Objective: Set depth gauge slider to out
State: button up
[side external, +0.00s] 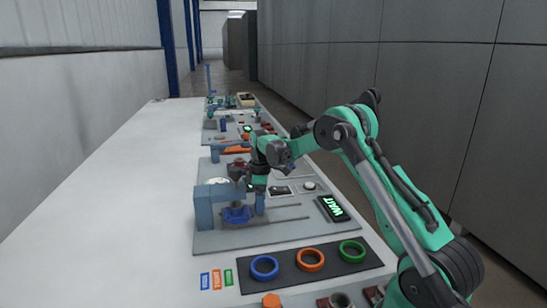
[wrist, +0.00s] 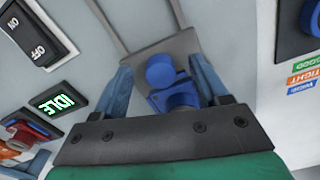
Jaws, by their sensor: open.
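The depth gauge slider (side external: 236,214) is a blue block on two thin rails, beside a blue-grey gauge block (side external: 203,208). In the wrist view, the blue slider (wrist: 172,99) with its round knob sits on a dark grey plate (wrist: 138,62), with the rails running toward the top. My gripper (side external: 259,203) is low over the gauge at the slider. In the wrist view, the blue-grey fingers of my gripper (wrist: 162,80) are apart, one on each side of the slider. Gaps show between fingers and slider. The slider's lower part is hidden by the gripper's dark bar.
A WAIT display (side external: 333,208) is right of the gauge. Blue (side external: 265,279), orange (side external: 310,270) and green rings (side external: 352,260) sit in front on a dark panel. The wrist view shows an ON/OFF switch (wrist: 27,38) and IDLE display (wrist: 57,103). The white table's left side (side external: 120,215) is clear.

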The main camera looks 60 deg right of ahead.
jog(key=shift+f, duration=0.1)
jog(key=shift+c, duration=0.2)
grip_shut()
dwell(1.2)
